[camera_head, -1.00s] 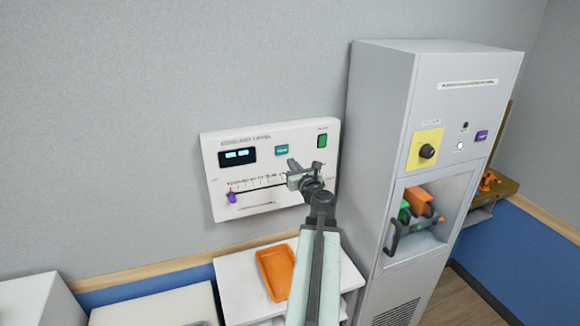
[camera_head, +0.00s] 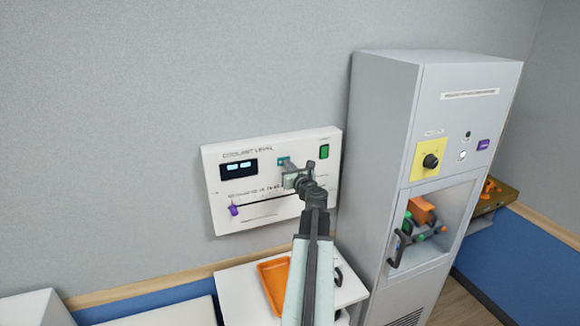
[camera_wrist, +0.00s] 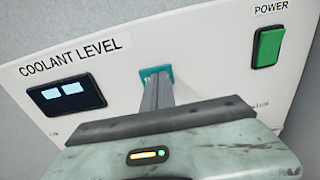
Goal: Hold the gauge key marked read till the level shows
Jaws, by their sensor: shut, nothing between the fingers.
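The white coolant level panel (camera_head: 222,200) is on the wall. Its teal key (camera_head: 283,160) sits right of the dark display (camera_head: 238,168); the key's lettering is covered or unreadable. My gripper (camera_head: 286,167) is shut and empty, its tips at the key. In the wrist view the shut fingertips (camera_wrist: 156,84) overlap the lower middle of the teal key (camera_wrist: 148,72). They look to be touching it, but I cannot tell whether it is pressed in. The display (camera_wrist: 68,95) shows two pale lit blocks and no readable level.
A green power switch (camera_head: 324,151) is at the panel's upper right. A purple slider knob (camera_head: 234,210) is at the slot's left end. An orange tray (camera_head: 273,282) lies on the white cabinet below. A tall grey cabinet (camera_head: 380,150) stands close on the right.

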